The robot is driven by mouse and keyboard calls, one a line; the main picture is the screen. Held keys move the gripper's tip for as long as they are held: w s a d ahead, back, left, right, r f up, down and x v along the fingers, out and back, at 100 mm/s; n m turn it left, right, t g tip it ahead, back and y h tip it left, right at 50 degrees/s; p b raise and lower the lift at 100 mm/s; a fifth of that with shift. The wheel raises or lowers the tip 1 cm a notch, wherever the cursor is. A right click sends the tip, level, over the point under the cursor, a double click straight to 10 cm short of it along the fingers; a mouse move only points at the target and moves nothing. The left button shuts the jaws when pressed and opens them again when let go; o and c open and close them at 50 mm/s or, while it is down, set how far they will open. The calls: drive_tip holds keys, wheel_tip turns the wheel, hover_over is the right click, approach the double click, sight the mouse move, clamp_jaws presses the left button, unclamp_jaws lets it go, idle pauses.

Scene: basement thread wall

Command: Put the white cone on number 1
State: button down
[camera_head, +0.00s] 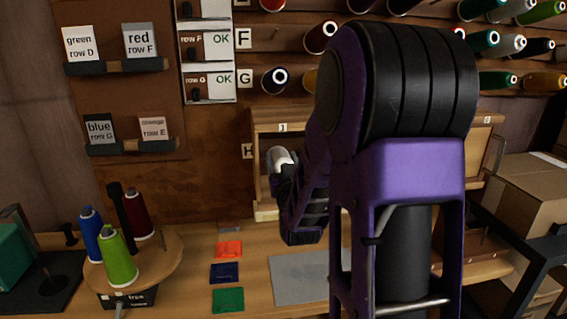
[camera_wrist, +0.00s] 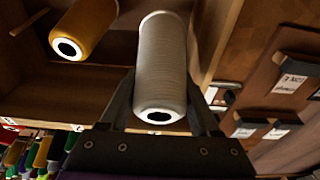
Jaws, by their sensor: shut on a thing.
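The white cone (camera_head: 279,156) is between the fingers of my gripper (camera_head: 282,170), in front of the wooden compartment labelled 1 (camera_head: 283,128). In the wrist view the white cone (camera_wrist: 160,62) lies lengthwise between the two dark fingers of my gripper (camera_wrist: 163,95), its near end with the dark hole facing the camera. Its far end points at the wooden compartment; I cannot tell whether it is on a peg. My arm hides much of the compartments in the head view.
An orange cone (camera_wrist: 83,28) sits beside the white cone in the wrist view, with a bare peg (camera_wrist: 29,22) farther left. A turntable (camera_head: 160,262) with several cones stands at the front left. A grey mat (camera_head: 300,278) lies on the bench. Boxes (camera_head: 525,190) stand right.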

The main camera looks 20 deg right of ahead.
drive_tip(key=shift+w+d+f, duration=0.2)
drive_tip(key=shift+w+d, duration=0.1)
drive_tip(key=shift+w, duration=0.7)
drive_tip(key=shift+w+d+f, duration=0.25)
drive_tip(key=shift+w+d, duration=0.05)
drive_tip(key=shift+w, duration=0.75)
drive_tip(key=shift+w+d+f, duration=0.2)
drive_tip(key=shift+w+d, duration=0.1)
drive_tip(key=shift+w, duration=0.7)
drive_tip(key=shift+f, duration=0.35)
drive_tip(key=shift+c, duration=0.2)
unclamp_jaws()
drive_tip(key=shift+s+a, duration=0.1)
drive_tip(key=shift+s, duration=0.05)
